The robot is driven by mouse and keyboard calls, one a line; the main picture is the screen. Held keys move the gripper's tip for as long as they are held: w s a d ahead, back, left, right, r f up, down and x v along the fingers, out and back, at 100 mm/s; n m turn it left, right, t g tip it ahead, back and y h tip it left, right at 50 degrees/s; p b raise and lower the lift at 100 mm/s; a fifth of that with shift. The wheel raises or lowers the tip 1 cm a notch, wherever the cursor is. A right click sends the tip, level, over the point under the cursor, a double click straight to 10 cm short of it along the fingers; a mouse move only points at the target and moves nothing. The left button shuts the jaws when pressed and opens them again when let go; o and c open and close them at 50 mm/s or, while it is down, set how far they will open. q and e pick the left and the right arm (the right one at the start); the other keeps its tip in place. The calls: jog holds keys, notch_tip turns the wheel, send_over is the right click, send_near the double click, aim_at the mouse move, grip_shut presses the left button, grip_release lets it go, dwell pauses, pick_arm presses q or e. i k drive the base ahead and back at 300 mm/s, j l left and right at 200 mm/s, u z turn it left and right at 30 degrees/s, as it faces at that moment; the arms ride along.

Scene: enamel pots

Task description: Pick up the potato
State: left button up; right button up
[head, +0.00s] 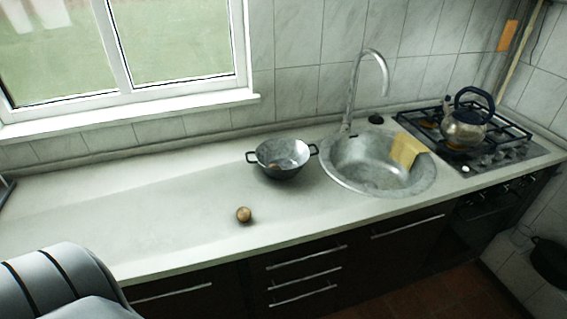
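A small round brown potato (244,214) lies on the pale countertop (150,215), close to its front edge. Nothing touches it. Behind it and to the right stands a grey pot with two side handles (283,157); something small and brownish shows inside it, too small to tell what. Neither of my grippers is in the head view. A grey, dark-banded part of my own body fills the lower left corner.
A round metal sink (335,180) with a tall faucet (371,55) is right of the pot, with a yellow cloth-like item (407,149) on its rim. A kettle (464,130) stands on the stove (490,155) at the far right. The counter left of the potato is clear.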

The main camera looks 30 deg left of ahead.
aim_at(243, 214)
jog(key=u, duration=1.3)
